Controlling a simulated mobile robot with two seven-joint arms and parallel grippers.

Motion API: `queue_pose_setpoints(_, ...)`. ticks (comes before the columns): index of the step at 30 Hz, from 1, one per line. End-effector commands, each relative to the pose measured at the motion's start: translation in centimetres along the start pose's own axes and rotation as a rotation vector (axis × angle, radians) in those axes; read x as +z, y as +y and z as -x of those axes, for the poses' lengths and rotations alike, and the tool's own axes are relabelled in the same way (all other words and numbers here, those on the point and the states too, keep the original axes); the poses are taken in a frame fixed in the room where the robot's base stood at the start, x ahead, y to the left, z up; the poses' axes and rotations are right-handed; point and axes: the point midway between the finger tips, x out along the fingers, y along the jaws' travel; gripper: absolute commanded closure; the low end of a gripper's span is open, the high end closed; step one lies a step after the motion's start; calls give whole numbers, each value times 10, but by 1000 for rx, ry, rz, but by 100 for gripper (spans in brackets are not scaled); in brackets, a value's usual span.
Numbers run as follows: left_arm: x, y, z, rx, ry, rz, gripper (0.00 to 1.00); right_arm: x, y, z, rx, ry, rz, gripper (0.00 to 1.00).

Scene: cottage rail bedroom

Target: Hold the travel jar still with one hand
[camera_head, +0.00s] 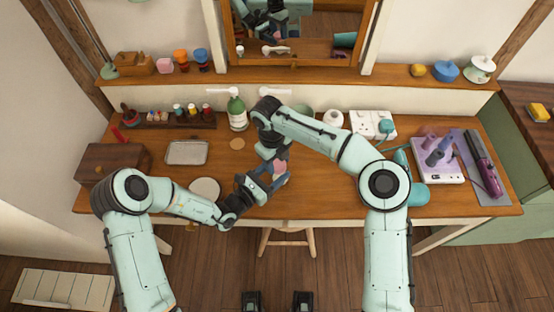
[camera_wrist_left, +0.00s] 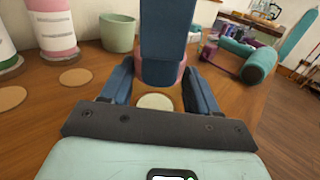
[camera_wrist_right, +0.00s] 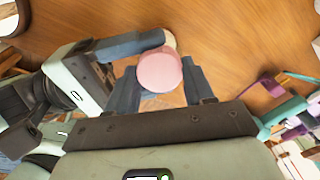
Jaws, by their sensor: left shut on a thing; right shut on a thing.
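A small jar with a round pink top (camera_wrist_right: 160,70) is at the front middle of the desk, between my two grippers. Its pink also shows in the head view (camera_head: 280,167). My left gripper (camera_head: 274,182) reaches in from the left and is shut on the jar. In the left wrist view a pale round piece (camera_wrist_left: 155,102) shows between its fingers. My right gripper (camera_wrist_right: 162,82) comes from above and is shut on the jar's pink part. Its blue finger (camera_wrist_left: 170,35) hides much of the jar in the left wrist view. I cannot tell whether the jar touches the desk.
A green pump bottle (camera_head: 237,112) and a pale green cup (camera_wrist_left: 118,33) stand behind. A metal tray (camera_head: 187,152) and a wooden box (camera_head: 112,160) are at the left. A teal dryer (camera_head: 413,185) and a purple styling tool (camera_head: 482,160) lie right. A stool (camera_head: 288,238) stands in front.

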Motion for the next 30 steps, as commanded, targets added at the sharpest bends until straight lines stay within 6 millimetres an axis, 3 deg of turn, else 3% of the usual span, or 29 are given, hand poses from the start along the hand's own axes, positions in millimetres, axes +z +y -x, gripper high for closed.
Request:
queue_pose_setpoints(6, 0, 0, 0, 0, -1, 0, 100, 0, -1, 1, -4, -2, -236, 84)
queue_pose_setpoints(15, 0, 0, 0, 1, -1, 0, 100, 0, -1, 0, -3, -1, -260, 84)
queue_pose_setpoints(16, 0, 0, 0, 1, -1, 0, 100, 0, -1, 0, -3, -1, -260, 38)
queue_pose_setpoints(18, 0, 0, 0, 1, -1, 0, 100, 0, -1, 0, -3, -1, -259, 22)
queue_pose_setpoints(30, 1, -1, 0, -3, -2, 0, 100, 1, 0, 7, -1, -6, -257, 22)
